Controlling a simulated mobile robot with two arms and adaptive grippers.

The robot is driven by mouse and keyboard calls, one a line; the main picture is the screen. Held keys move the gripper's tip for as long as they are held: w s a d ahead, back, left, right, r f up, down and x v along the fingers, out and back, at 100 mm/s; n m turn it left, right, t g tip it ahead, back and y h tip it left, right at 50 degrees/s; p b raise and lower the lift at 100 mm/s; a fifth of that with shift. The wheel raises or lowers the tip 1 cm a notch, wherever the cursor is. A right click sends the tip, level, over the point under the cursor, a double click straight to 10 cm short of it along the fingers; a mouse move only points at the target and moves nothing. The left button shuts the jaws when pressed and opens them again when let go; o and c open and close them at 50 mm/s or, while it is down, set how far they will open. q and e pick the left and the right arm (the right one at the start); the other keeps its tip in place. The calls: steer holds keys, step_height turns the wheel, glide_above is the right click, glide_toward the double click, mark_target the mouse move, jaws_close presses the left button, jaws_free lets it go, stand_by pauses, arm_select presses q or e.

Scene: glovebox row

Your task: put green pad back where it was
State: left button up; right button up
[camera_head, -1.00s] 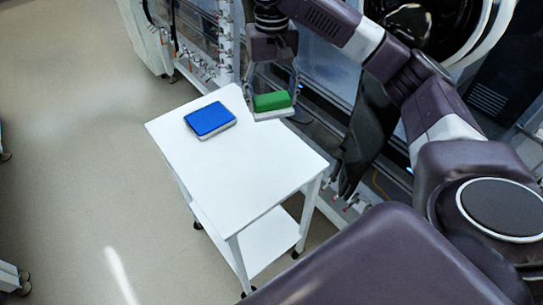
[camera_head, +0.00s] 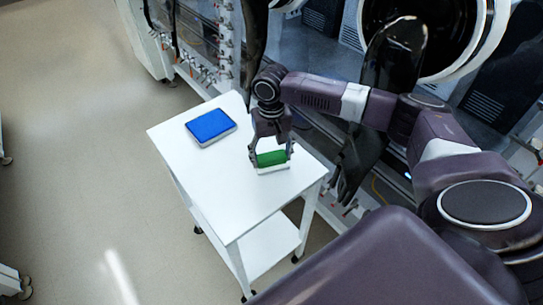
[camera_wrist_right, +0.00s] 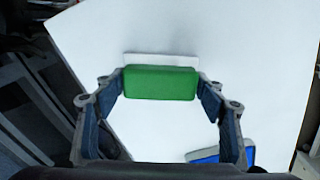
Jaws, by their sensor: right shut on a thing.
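The green pad (camera_head: 271,158) is a small block with a green top and a white base. My right gripper (camera_head: 271,160) is shut on it, one finger at each end, over the right part of the white cart's top (camera_head: 222,196). In the right wrist view the green pad (camera_wrist_right: 161,83) sits between the two fingertips (camera_wrist_right: 160,88). I cannot tell whether its base touches the cart top. My left gripper is not in view.
A blue pad (camera_head: 211,125) with a pale base lies on the cart's far left part; its edge also shows in the right wrist view (camera_wrist_right: 207,159). The cart's front half is clear. Glovebox fronts (camera_head: 205,45) and a hanging dark glove (camera_head: 354,160) stand behind and right.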

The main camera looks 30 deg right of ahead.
mark_target(271, 156)
steer(key=shift+f, duration=0.35)
steer(key=o, duration=1.2)
steer(key=shift+c, duration=0.2)
step_height(271, 156, up, 12)
steer(key=b, duration=0.2)
